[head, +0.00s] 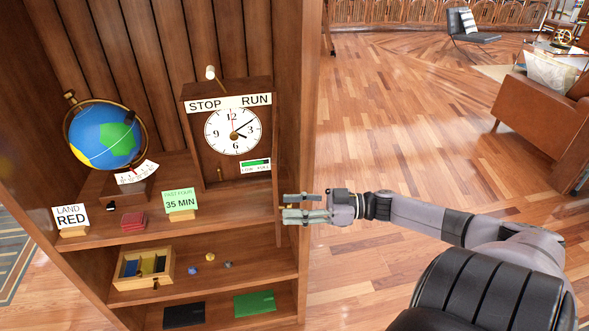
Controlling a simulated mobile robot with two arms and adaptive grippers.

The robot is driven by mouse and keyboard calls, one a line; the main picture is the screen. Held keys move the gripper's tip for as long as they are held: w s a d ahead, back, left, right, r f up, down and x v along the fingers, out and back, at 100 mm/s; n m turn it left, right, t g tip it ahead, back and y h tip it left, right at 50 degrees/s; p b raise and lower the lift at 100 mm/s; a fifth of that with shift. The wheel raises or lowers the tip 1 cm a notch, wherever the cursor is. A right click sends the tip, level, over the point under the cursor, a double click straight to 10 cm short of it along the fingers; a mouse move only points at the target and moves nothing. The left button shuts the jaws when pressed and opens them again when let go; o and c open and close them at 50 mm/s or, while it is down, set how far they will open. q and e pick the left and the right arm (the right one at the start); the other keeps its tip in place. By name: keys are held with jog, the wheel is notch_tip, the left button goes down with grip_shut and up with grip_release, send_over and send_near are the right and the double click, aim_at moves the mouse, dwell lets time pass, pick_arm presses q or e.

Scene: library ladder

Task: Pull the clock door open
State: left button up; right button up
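The clock is a tall brown wooden case (208,160) on the shelf's upper board, with a white round face (233,131) and a "STOP RUN" sign across its top. A small knob (219,174) shows low on its front. I cannot make out the door's outline clearly; no wide gap shows at the front. My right gripper (289,207) is at the right edge of the bookcase, below and right of the clock. Its two fingers are apart, with nothing seen between them. My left gripper is not in view.
A globe (105,136), a green "35 MIN" card (179,201), a "LAND RED" card (71,216) and a red block (133,221) stand left of the clock. A wooden box (142,268) sits one shelf down. Open floor lies right of the bookcase.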

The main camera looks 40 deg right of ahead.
jog(key=shift+s+d, duration=0.1)
jog(key=v, duration=1.1)
jog(key=shift+s+d, duration=0.25)
jog(key=shift+d, duration=0.05)
